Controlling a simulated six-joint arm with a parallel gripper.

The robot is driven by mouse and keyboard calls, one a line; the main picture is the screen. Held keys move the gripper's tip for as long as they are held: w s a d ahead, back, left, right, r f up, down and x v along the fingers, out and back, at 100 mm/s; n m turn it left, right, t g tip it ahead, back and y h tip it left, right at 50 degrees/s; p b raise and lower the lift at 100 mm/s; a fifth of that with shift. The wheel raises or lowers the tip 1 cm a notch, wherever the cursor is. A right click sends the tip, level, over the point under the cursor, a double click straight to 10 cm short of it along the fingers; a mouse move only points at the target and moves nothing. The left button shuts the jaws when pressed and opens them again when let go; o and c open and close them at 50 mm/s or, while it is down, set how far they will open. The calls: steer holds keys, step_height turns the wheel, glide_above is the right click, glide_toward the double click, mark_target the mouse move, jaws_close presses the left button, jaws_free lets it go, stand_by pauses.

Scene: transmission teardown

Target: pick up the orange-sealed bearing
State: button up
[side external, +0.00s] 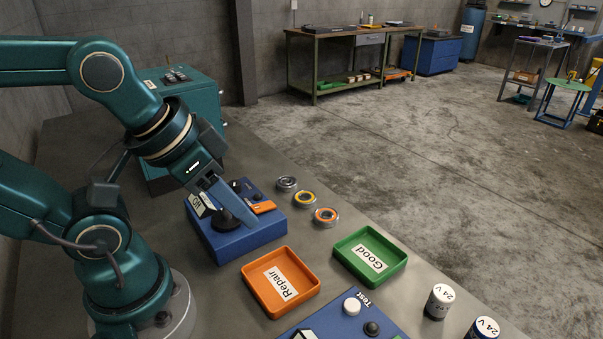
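The orange-sealed bearing (326,216) lies on the grey bench, nearest the camera in a short row of three. It is a metal ring with an orange seal. The yellow-sealed bearing (304,200) and a dark grey bearing (286,184) lie behind it. My gripper (246,220) is to the left of the row, over a blue box, and apart from the orange-sealed bearing. Its blue-grey finger points down to the right. From this side I cannot tell the gap between the fingers, and I see nothing held.
The blue box (240,241) has a black knob and an orange switch. An orange Repair tray (253,285) and a green Good tray (400,264) stand in front of the bearings. A blue Test box (347,328) and 24 V cans (439,302) are nearer the camera.

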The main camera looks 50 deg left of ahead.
steer(key=w+r, duration=0.3)
steer(key=r, duration=0.1)
steer(key=g, duration=0.4)
glide_above(332, 219)
step_height(332, 219, down, 8)
steer(key=shift+g, duration=0.8)
step_height(332, 219, down, 11)
steer(key=shift+f, duration=0.2)
jaws_close()
